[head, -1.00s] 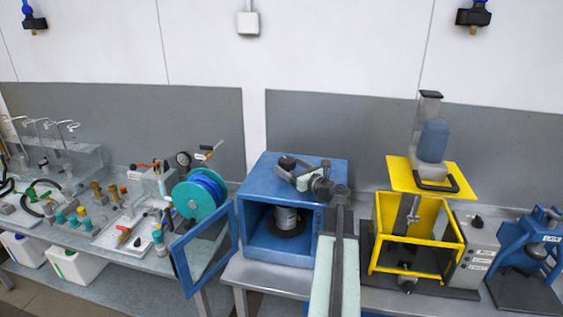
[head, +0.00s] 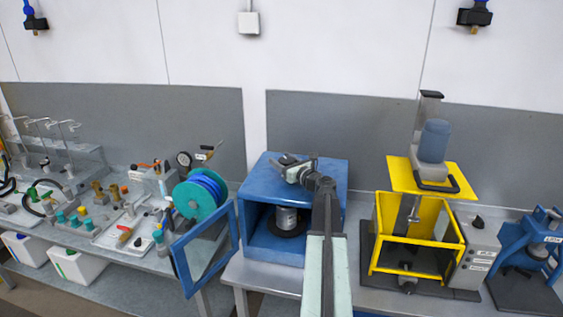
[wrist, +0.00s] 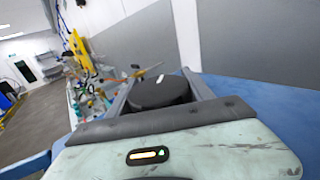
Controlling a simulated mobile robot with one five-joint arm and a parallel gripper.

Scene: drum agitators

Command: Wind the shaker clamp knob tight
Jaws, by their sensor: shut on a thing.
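The shaker is a blue cabinet (head: 335,172) on the bench, with its framed door (head: 178,270) swung open to the left. A paint-can-like metal container (head: 286,220) stands on a dark round plate inside. The clamp knob (wrist: 160,92), round and black, is on top of the cabinet. In the wrist view it sits between the two grey fingers. My gripper (head: 290,163) is over the cabinet top and shut on the knob. In the head view the gripper and arm hide most of the knob. The clamp's contact with the can is hidden.
A yellow frame machine (head: 462,243) with a raised yellow lid (head: 400,170) stands to the right, beside a grey control box (head: 475,250). A teal and blue hose reel (head: 190,200) is close to the left of the cabinet. The wall is behind.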

